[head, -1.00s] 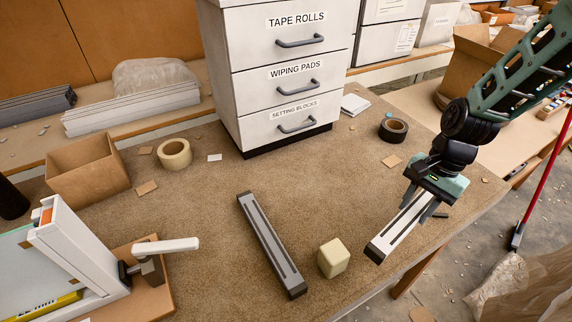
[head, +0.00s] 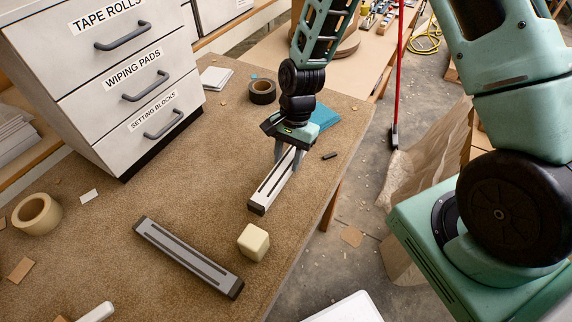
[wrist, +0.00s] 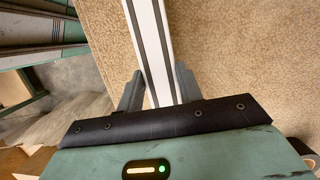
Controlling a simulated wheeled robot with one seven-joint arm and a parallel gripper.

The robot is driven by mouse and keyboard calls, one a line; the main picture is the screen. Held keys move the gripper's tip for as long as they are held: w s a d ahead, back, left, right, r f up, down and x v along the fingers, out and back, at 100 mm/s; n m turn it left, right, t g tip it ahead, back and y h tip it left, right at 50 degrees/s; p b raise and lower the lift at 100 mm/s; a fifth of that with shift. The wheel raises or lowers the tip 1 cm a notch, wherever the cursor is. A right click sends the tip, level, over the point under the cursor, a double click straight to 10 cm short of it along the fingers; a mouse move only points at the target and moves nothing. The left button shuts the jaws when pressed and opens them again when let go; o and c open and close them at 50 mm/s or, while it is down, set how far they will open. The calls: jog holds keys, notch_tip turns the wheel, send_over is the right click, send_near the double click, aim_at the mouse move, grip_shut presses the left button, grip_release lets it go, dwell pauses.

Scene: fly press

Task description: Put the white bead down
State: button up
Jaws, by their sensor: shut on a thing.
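The white bead (head: 271,188) is a long white bar with dark lengthwise lines and a dark end cap. My gripper (head: 288,160) is shut on it near its far end, at the right side of the worktable. In the wrist view the bead (wrist: 150,45) runs between the two grey fingers (wrist: 155,92), with a finger on each side. The bead's near end points toward the cream block. It is low over the brown tabletop; I cannot tell whether it touches. Its far end is hidden by my gripper.
A cream block (head: 253,243) and a grey bar (head: 188,258) lie nearby on the worktable (head: 140,195). A black tape roll (head: 262,92), a teal pad (head: 325,117) and a small dark piece (head: 330,155) lie around my gripper. The table's right edge is close. A drawer cabinet (head: 110,75) stands left.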

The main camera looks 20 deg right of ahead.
aim_at(288, 169)
jog(key=shift+f+p, duration=0.6)
jog(key=shift+f, duration=1.55)
jog(key=shift+f, duration=0.1)
jog(key=o, duration=1.1)
